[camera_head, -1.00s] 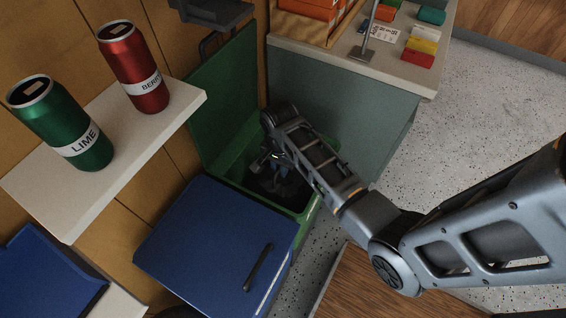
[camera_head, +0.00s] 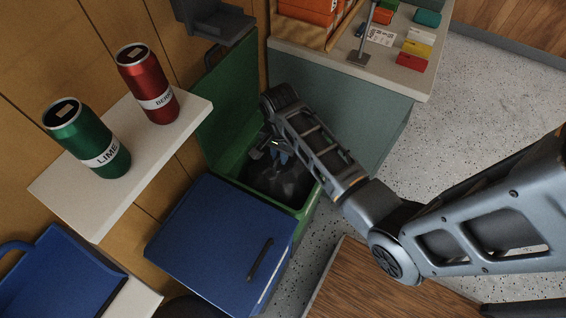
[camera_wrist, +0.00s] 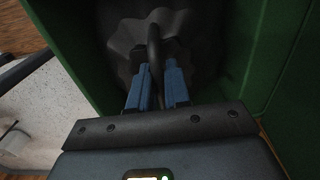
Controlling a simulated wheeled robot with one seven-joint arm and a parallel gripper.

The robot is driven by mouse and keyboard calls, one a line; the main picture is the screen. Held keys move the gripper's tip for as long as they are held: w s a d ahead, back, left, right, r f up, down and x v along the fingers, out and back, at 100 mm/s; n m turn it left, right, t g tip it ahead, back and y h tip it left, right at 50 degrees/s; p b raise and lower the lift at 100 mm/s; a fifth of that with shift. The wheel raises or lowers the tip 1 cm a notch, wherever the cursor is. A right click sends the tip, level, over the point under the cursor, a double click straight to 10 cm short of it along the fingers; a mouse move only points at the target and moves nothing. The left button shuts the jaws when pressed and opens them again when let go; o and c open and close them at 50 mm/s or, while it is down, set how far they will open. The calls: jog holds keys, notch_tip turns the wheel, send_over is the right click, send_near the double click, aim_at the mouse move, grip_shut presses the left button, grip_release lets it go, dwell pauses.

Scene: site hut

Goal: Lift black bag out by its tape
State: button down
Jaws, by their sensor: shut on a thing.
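The black bag (camera_head: 281,180) sits inside the open green bin (camera_head: 236,107), its top gathered and wrinkled. In the wrist view the bag (camera_wrist: 124,45) fills the bin's opening, with the green wall (camera_wrist: 272,50) around it. A dark loop of tape (camera_wrist: 153,45) rises from the bag between my fingers. My gripper (camera_wrist: 158,78), with blue fingers, is shut on the tape. In the head view my gripper (camera_head: 281,156) is over the bin's mouth, partly hidden by my arm. The lower part of the bag is hidden in the bin.
A blue bin lid (camera_head: 215,243) with a dark handle is in front of the green bin. A white shelf (camera_head: 75,208) holds a green can (camera_head: 90,140) and a red can (camera_head: 148,85) at left. A counter (camera_head: 345,76) stands behind at right. Speckled floor (camera_head: 480,110) lies clear at right.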

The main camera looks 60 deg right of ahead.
jog(key=shift+r, duration=0.35)
jog(key=shift+r, duration=4.55)
